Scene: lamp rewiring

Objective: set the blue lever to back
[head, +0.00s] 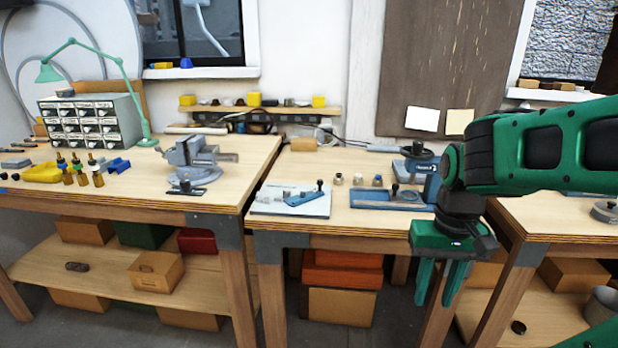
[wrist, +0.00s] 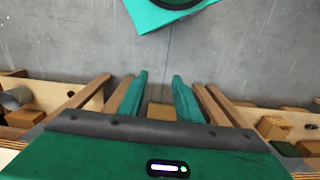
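A flat blue bar with an upright black knob (head: 305,198), which looks like the blue lever, sits on a pale board (head: 262,205) on the middle bench. The knob is at the bar's right end; its exact setting is too small to tell. A blue tray-like fixture (head: 375,200) with another black knob lies to its right, so I cannot be certain which is the lever. My gripper (head: 440,285) points down in front of the bench, right of both and below the bench top. Its two green fingers are apart and empty, also in the wrist view (wrist: 159,97), where no lever shows.
Several small knobs (head: 357,179) stand behind the blue fixture. A grey vise (head: 190,160) stands on the left bench (head: 225,192). Boxes (head: 343,270) are under the middle bench. Bench edges and legs lie close to my gripper; grey floor is below it.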

